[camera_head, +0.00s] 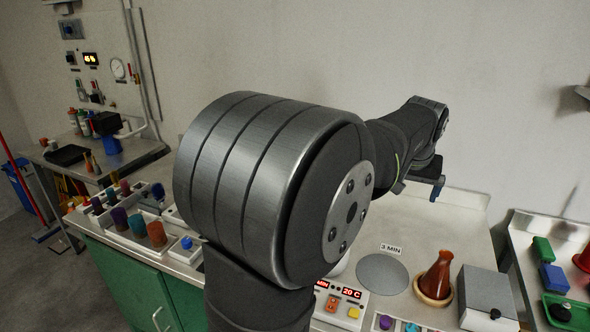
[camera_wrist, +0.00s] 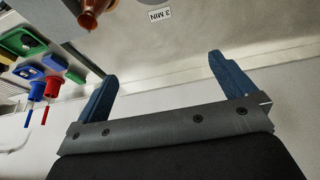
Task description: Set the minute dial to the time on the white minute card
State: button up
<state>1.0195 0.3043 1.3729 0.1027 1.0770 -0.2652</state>
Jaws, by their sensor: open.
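The white minute card (camera_head: 391,248) reads "3 MIN" and lies on the bench behind a grey disc. It also shows upside down at the top of the wrist view (camera_wrist: 159,14). A white control panel (camera_head: 353,300) with red displays is partly hidden by my arm; one display reads "20 C", the other shows "MIN" with its number covered. I cannot make out the minute dial. My gripper (camera_head: 437,189) is high toward the back wall, beyond the card and far from the panel. Its two blue fingers are apart and empty in the wrist view (camera_wrist: 167,85).
A grey disc (camera_head: 382,275), a brown flask (camera_head: 437,274) in a wooden ring and a grey box (camera_head: 487,291) stand right of the panel. Racks of coloured pieces (camera_head: 138,236) are at left. A side bench at right holds a green tray (camera_head: 570,312). The bench's back is clear.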

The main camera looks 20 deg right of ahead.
jog(key=c, duration=1)
jog(key=w+a+f+n+g+y, duration=0.1)
jog(key=w+a+f, duration=0.1)
jog(key=w+a, duration=0.1)
jog(key=w+a+f+n+g+y, duration=0.1)
jog(key=w+a+n, duration=0.1)
jog(key=w+a, duration=0.1)
jog(key=w+a+f+n+g, duration=0.1)
jog(key=w+a+f, duration=0.1)
jog(key=a, duration=0.3)
jog(key=shift+w+a+f+y, duration=0.15)
jog(key=shift+w+a+y, duration=0.05)
jog(key=shift+w, duration=0.25)
jog(key=shift+w+a+f+y, duration=0.15)
jog(key=shift+w+y, duration=0.05)
jog(key=shift+w, duration=0.2)
jog(key=shift+c, duration=0.4)
jog(key=w+a+f+n+g, duration=0.2)
jog(key=w+a+n, duration=0.1)
jog(key=a, duration=0.4)
jog(key=w+a+f+n+g, duration=0.2)
jog(key=a+g, duration=0.1)
jog(key=a, duration=0.5)
jog(key=x, duration=1.7)
jog(key=shift+w+a+f, duration=0.1)
jog(key=shift+w, duration=0.1)
jog(key=c, duration=1)
